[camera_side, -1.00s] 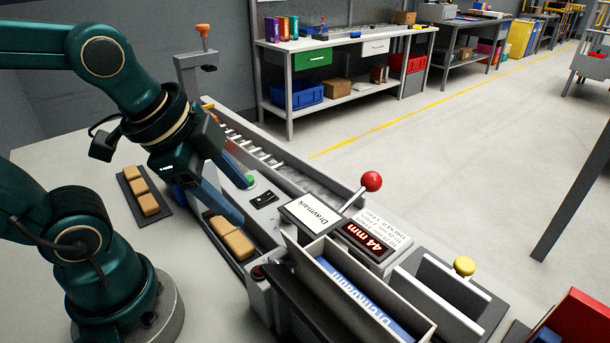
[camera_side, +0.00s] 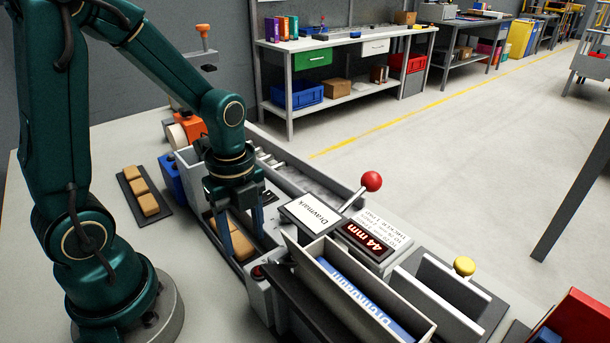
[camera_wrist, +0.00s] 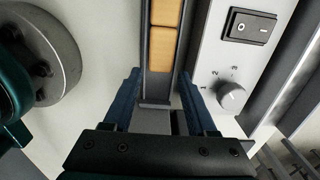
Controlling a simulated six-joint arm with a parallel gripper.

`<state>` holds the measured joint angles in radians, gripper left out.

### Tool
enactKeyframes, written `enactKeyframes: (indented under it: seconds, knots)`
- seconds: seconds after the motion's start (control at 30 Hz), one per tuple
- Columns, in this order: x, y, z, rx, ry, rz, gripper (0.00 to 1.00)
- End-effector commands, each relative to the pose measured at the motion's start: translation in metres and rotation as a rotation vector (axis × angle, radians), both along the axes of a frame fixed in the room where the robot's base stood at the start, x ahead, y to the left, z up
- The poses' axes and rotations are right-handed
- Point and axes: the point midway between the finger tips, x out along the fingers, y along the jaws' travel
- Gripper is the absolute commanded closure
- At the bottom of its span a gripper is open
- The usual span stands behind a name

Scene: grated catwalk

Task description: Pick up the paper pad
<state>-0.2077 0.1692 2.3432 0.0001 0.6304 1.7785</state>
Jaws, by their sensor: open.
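Tan padded blocks, which look like the paper pads, lie in a row in a narrow dark channel. One tan pad (camera_side: 246,249) shows between my fingers in the side view. In the wrist view a near tan pad (camera_wrist: 162,50) and another beyond it (camera_wrist: 166,12) sit in the channel. My gripper (camera_side: 243,246) points straight down over the channel, open. In the wrist view my gripper (camera_wrist: 160,75) has its blue fingers on either side of the channel's near end, with the pads ahead between and beyond the tips. Contact with a pad cannot be made out.
A dark tray (camera_side: 159,212) with more tan pads lies left of the channel. A panel with a rocker switch (camera_wrist: 252,25) and knob (camera_wrist: 231,95) borders the channel. A red-knobbed lever (camera_side: 371,182), a 44 mm display (camera_side: 367,239) and an open bin (camera_side: 318,281) stand right.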

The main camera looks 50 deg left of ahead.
Motion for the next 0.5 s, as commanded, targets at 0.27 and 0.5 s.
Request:
enactKeyframes:
  seconds: [0.27,0.5]
  knots:
    - [0.0,0.0,-0.023,0.0,0.002,0.0,0.43]
    - [0.0,0.0,-0.025,0.0,-0.001,0.0,0.43]
